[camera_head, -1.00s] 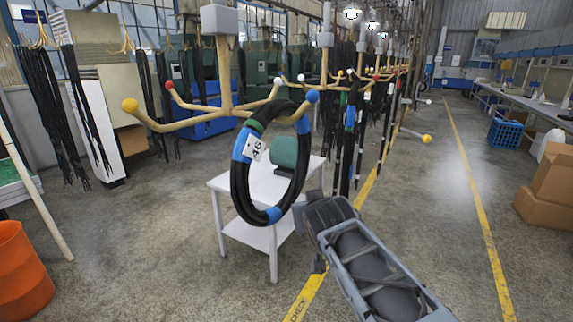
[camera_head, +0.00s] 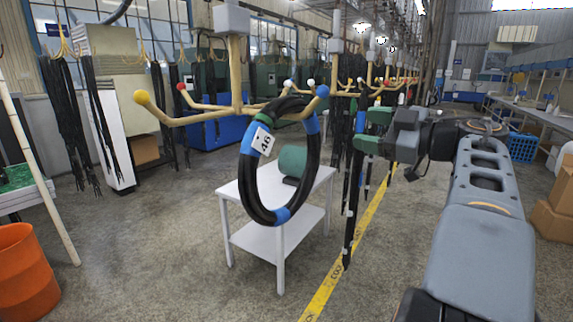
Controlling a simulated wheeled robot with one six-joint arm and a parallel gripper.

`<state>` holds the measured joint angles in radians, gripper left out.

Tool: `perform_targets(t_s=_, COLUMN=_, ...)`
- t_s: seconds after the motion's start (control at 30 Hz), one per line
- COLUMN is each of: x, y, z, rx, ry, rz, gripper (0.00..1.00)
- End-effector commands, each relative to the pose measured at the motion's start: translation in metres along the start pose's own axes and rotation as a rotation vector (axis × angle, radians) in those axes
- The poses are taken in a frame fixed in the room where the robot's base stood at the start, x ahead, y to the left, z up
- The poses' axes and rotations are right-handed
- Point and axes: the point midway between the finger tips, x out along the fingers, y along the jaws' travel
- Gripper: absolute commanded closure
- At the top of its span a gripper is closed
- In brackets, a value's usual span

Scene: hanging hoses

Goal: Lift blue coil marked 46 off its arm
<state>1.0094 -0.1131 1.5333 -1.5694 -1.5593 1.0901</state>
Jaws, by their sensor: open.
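The coil marked 46 (camera_head: 247,180) is a black hose ring with blue bands, a green band and a white tag reading 46. It hangs from a tan arm with a blue ball tip (camera_head: 322,91), at the centre of the head view. My gripper (camera_head: 366,131) is to the right of the coil, at about the height of its upper part. Its two green-tipped fingers point left toward the coil and are apart, with nothing visible between them. There is a gap in the picture between the fingers and the coil.
A white table (camera_head: 262,238) with a green cylinder (camera_head: 293,161) stands behind the coil. Other rack arms end in yellow (camera_head: 141,97) and red balls. Dark hoses (camera_head: 352,200) hang behind my gripper. An orange bin (camera_head: 25,275) stands at lower left.

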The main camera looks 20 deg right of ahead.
Motion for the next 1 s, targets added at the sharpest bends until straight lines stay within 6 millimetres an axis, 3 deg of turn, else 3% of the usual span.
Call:
perform_targets(t_s=0.3, x=0.055, y=-0.001, z=-0.002, rx=0.003, ry=0.002, rz=-0.01, gripper=0.33)
perform_targets(t_s=0.63, x=0.077, y=-0.001, z=-0.001, rx=0.002, ry=0.0, rz=-0.006, gripper=0.33)
perform_targets(t_s=1.0, x=0.121, y=-0.002, z=-0.002, rx=0.002, ry=0.0, rz=-0.006, gripper=0.33)
